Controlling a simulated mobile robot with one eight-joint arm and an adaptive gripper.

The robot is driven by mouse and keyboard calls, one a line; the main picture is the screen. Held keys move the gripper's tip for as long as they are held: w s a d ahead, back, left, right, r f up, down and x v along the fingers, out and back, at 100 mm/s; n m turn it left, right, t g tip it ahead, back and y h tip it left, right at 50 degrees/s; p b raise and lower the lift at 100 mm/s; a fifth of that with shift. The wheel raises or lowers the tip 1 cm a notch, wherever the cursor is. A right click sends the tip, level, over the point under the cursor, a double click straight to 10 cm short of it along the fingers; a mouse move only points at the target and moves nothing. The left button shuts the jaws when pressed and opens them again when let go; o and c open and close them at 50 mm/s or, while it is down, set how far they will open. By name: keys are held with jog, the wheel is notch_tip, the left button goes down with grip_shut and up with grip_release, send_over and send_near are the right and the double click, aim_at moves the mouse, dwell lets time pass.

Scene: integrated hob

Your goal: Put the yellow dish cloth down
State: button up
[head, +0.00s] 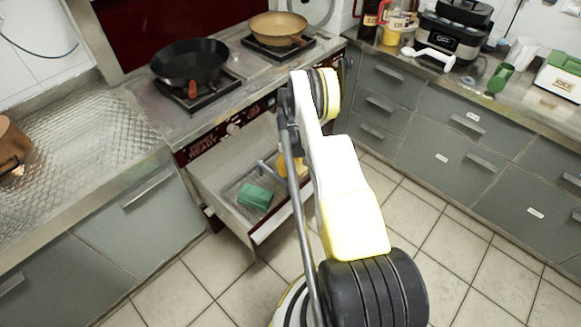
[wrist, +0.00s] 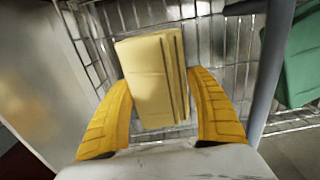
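The yellow dish cloth (wrist: 152,80) is a folded, pale yellow block in the middle of the wrist view. My gripper (wrist: 159,77) has its two orange-yellow fingers against the cloth's left and right sides and is shut on it. The cloth is over the wire rack (wrist: 232,45) in the open drawer. I cannot tell whether its underside touches the rack. In the head view my arm hides most of the gripper and cloth; only a bit of yellow shows beside it, inside the open drawer (head: 212,184).
A green folded cloth (head: 256,197) lies in the drawer's rack, left of my arm; it also shows at the right of the wrist view (wrist: 303,60). A grey bar (wrist: 270,65) stands between the two cloths. Above are the hob and a black pan (head: 190,60).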

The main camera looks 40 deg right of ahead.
jog(key=o, duration=0.3)
notch_tip(320, 180, up, 12)
jog(key=p, duration=0.5)
notch_tip(320, 180, up, 19)
jog(key=t, duration=0.1)
send_over(291, 165)
jog(key=w+a, duration=0.4)
jog(key=a, duration=0.4)
jog(key=s+a+r+t+h, duration=0.15)
jog(key=s+a+r, duration=0.25)
jog(key=a+r, duration=0.75)
jog(key=s+a+r+t, duration=0.3)
jog(key=s+a+r, duration=0.6)
jog(key=s+r, duration=0.1)
jog(key=shift+m+t+y, duration=0.4)
jog(key=shift+t+y, duration=0.35)
jog(key=shift+t, duration=0.1)
jog(key=s+a, duration=0.2)
jog(key=s, duration=0.1)
jog(key=s+a, duration=0.2)
jog(key=s, duration=0.1)
jog(key=s+a, duration=0.2)
jog(key=s, duration=0.2)
jog(key=shift+r, duration=0.1)
